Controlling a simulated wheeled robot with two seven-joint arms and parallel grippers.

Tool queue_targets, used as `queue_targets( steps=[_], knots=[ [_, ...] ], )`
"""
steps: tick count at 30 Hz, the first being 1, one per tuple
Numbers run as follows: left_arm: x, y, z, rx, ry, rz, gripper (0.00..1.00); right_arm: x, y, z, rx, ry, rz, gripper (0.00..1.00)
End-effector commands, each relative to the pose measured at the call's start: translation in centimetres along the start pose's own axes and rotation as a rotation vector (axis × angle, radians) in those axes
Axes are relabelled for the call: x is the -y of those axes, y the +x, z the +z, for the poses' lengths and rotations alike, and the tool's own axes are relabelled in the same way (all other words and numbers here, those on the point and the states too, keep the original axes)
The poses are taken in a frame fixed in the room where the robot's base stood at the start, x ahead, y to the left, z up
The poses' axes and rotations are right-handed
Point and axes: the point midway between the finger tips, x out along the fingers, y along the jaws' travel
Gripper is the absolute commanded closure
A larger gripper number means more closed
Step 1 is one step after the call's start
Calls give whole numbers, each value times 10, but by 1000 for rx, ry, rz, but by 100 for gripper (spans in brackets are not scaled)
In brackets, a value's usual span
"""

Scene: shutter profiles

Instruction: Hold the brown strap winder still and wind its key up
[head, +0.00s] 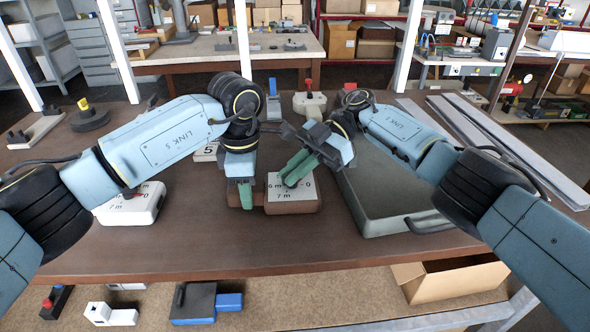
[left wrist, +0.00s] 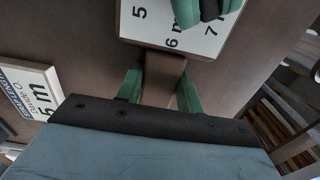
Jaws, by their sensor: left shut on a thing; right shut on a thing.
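The brown strap winder (head: 293,208) lies flat on the brown table, its white scale face up with "6 m" and "7 m" marks. My left gripper (head: 246,196) points down at its left end. In the left wrist view, its green fingers stand on both sides of the brown end part (left wrist: 164,80) of the winder and are shut on it. My right gripper (head: 293,178) reaches in tilted from the upper right, its green fingers shut low over the scale face. The fingers also show at the top of the left wrist view (left wrist: 214,9).
A white winder (head: 130,205) lies to the left, another white box marked 5 (head: 207,153) behind. A large grey case (head: 395,200) stands close on the right. Long metal profiles (head: 500,140) lie along the right edge. The table front is clear.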

Motion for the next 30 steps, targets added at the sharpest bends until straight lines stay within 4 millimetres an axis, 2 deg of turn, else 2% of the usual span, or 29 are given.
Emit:
queue_targets(
  steps=[20, 21, 25, 30],
  knots=[
    [1, -1, 2, 3, 8, -3, 91, 1, 0, 2, 3, -7, -29, 100],
    [1, -1, 2, 3, 8, -3, 91, 1, 0, 2, 3, -7, -29, 87],
    [1, 0, 2, 3, 6, -2, 91, 1, 0, 2, 2, -8, -29, 70],
    [1, 0, 1, 2, 4, -1, 91, 1, 0, 1, 0, -10, -30, 69]
  ],
)
